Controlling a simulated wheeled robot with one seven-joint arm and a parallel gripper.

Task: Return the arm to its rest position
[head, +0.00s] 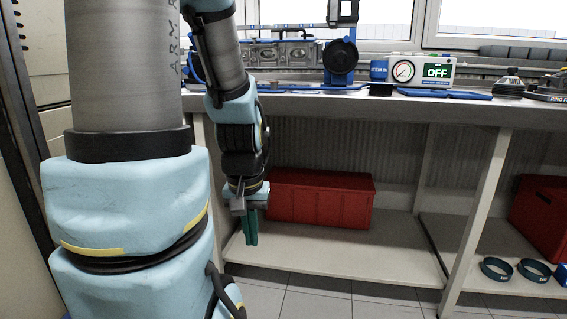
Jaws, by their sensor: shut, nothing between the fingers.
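My arm fills the left of the head view, with thick blue and grey links close to the camera. Its forearm hangs down in front of the workbench (400,107). My gripper (250,240) points downward below the bench top, with green fingers closed together and nothing held. It is in front of the lower shelf (330,262), just left of a red box (345,203). I cannot tell from this view whether the fingers touch anything.
An engine block (285,54) and a gauge box (420,72) reading "OFF" stand on the bench. Dark rings (497,269) and another red box (540,215) are on the lower shelf at right. The tiled floor (320,302) in front is clear.

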